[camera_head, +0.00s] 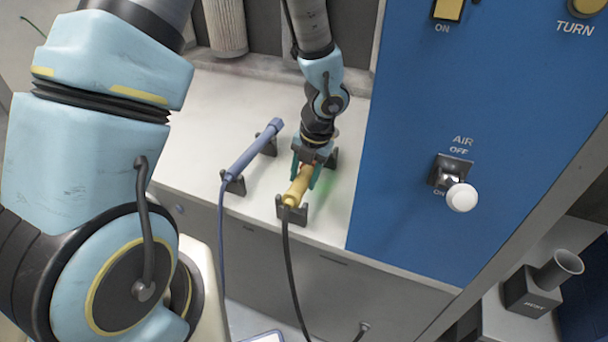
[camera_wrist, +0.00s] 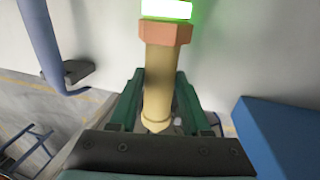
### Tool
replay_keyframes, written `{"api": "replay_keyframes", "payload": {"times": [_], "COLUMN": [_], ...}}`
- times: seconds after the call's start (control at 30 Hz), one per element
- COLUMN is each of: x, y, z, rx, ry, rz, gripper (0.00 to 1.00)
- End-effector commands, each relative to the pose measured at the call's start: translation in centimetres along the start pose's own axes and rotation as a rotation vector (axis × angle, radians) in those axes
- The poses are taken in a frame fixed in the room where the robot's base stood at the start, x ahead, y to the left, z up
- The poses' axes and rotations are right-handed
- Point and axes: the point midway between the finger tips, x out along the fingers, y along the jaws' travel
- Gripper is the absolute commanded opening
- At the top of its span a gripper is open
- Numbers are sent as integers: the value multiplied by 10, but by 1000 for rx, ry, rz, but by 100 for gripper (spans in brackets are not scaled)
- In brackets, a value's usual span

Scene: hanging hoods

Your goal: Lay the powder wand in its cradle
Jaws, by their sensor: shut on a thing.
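A yellow wand (camera_head: 298,188) with a black hose (camera_head: 291,262) at its near end is in my gripper (camera_head: 306,170). The gripper's green fingers are shut around the wand from above. In the wrist view the wand (camera_wrist: 160,75) runs between the fingers (camera_wrist: 158,105), with an orange-brown collar (camera_wrist: 165,32) and a bright green glow beyond it. A dark two-post cradle (camera_head: 292,213) stands at the wand; its near post is right at the wand's hose end. I cannot tell whether the wand touches both posts. The gripper hides the wand's far end in the head view.
A blue wand (camera_head: 254,150) with a blue hose lies in a second cradle (camera_head: 233,185) to the left. A blue panel (camera_head: 420,120) with an AIR switch (camera_head: 452,175) stands close on the right. The white bench (camera_head: 200,140) is clear farther left.

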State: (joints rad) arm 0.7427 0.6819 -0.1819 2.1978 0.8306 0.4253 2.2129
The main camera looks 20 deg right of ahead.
Motion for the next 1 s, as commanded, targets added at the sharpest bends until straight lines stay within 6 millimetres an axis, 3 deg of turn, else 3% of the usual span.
{"api": "replay_keyframes", "payload": {"times": [0.23, 0.27, 0.5, 0.93, 1.0], "x": [3, 4, 3, 11, -8], "y": [-2, -2, -1, -3, -1], "z": [-1, -2, -1, 0, 1], "rx": [5, 5, 3, 1, -1], "ry": [2, 4, 3, 0, -3], "rz": [-1, -1, -1, -1, -2], "gripper": [0, 50, 77, 77, 77]}}
